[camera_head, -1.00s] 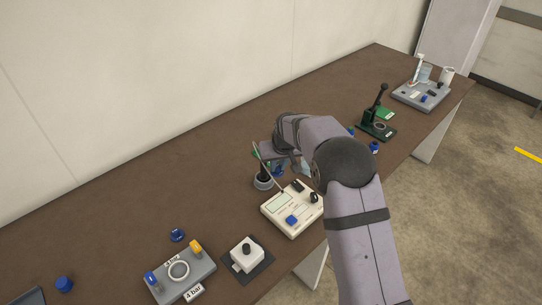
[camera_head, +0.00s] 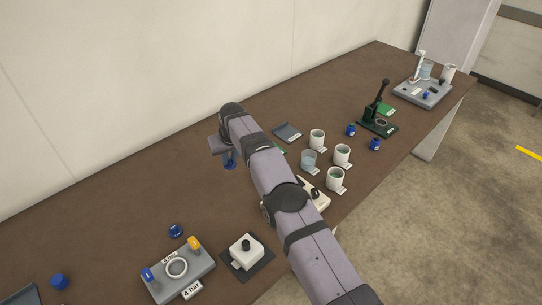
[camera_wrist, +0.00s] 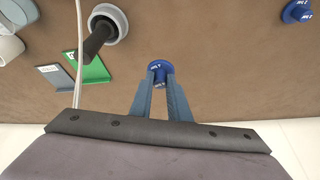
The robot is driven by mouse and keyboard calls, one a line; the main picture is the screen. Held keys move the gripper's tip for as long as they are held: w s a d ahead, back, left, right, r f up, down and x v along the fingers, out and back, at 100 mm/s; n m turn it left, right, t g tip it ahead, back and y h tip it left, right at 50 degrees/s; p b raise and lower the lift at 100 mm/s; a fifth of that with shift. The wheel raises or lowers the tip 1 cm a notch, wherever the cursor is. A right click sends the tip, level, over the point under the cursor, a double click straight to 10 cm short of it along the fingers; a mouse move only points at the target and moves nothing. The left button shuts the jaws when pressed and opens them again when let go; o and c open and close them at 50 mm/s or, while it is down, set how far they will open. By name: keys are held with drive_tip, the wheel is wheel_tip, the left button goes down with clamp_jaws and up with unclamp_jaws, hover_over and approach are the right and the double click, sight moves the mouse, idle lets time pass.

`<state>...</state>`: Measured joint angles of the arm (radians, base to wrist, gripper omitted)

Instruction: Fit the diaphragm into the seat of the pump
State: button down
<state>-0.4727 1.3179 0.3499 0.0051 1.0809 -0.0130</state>
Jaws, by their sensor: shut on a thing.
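My gripper (camera_wrist: 160,79) is shut on a small round blue labelled part (camera_wrist: 159,66), seen from above in the wrist view; I cannot tell for sure that it is the diaphragm. In the head view the blue part (camera_head: 230,164) shows under my wrist, near the wall side of the table. I cannot tell whether it touches the table top. A grey block (camera_head: 205,278) with a pale ring seat (camera_head: 176,267), a blue knob, a yellow knob and "4 bar" labels stands at the front left; it may be the pump.
Another blue part (camera_head: 175,231) lies behind the grey block, and one (camera_head: 60,282) lies farther left. A white box (camera_head: 245,253) stands right of the block. Several cups (camera_head: 336,180) stand right of my arm. In the wrist view a black probe (camera_wrist: 97,41) stands in a grey ring holder.

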sight(227, 168)
drive_tip(key=shift+s+a+f, duration=0.2)
drive_tip(key=shift+s+a, duration=0.05)
drive_tip(key=shift+a, duration=0.45)
drive_tip(key=shift+f, duration=0.1)
wheel_tip(227, 168, down, 5)
drive_tip(key=b, duration=0.5)
drive_tip(key=shift+f, duration=2.4)
drive_tip(key=shift+f, duration=0.2)
drive_tip(key=c, duration=1.7)
unclamp_jaws()
drive_tip(key=shift+o, duration=0.2)
drive_tip(key=shift+r, duration=0.1)
